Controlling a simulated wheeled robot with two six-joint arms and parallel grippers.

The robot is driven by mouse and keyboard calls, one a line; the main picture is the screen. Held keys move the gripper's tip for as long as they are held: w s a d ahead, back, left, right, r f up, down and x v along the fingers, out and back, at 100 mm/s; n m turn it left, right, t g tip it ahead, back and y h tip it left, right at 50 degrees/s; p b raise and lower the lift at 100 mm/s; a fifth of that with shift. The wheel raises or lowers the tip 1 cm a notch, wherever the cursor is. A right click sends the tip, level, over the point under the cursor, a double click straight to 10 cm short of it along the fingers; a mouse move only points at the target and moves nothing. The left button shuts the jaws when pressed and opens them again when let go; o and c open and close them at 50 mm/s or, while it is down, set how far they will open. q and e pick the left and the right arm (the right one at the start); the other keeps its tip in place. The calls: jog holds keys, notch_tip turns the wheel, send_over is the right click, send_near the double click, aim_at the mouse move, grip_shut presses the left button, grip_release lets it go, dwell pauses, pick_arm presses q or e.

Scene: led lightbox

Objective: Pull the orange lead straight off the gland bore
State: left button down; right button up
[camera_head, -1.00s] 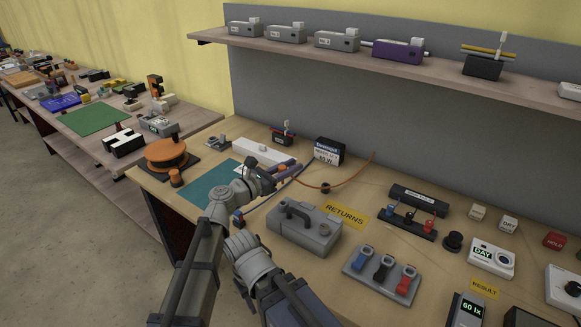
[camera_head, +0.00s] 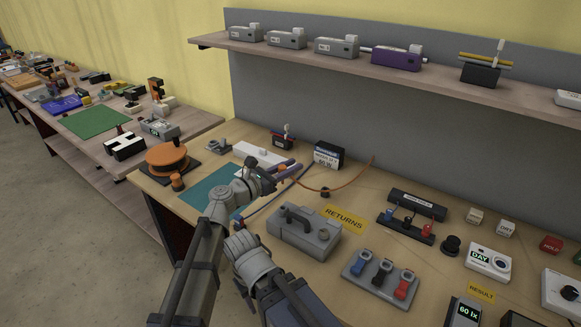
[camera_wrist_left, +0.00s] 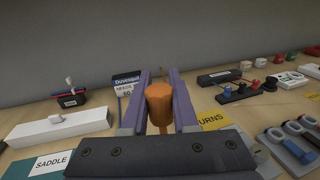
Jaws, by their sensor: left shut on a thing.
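My left gripper (camera_head: 286,170) is above the bench, next to the white block. In the left wrist view its two purple fingers (camera_wrist_left: 159,104) are shut on the orange end piece (camera_wrist_left: 159,108) of the lead. The thin orange lead (camera_head: 350,183) curves over the bench to the right of the gripper, past a small dark clip (camera_head: 325,193), towards the back panel. The gripper hides part of the lead in the head view. I cannot make out the gland bore, or whether the end piece touches it.
A white block (camera_head: 258,155) and a black-and-white labelled box (camera_head: 328,155) stand close behind the gripper. A grey housing with a handle (camera_head: 303,232) stands in front. The yellow RETURNS label (camera_head: 345,218) lies to the right. A shelf (camera_head: 420,78) overhangs the back.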

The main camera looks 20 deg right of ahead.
notch_tip(320, 180, up, 7)
jog(key=p, duration=0.7)
dwell(0.7)
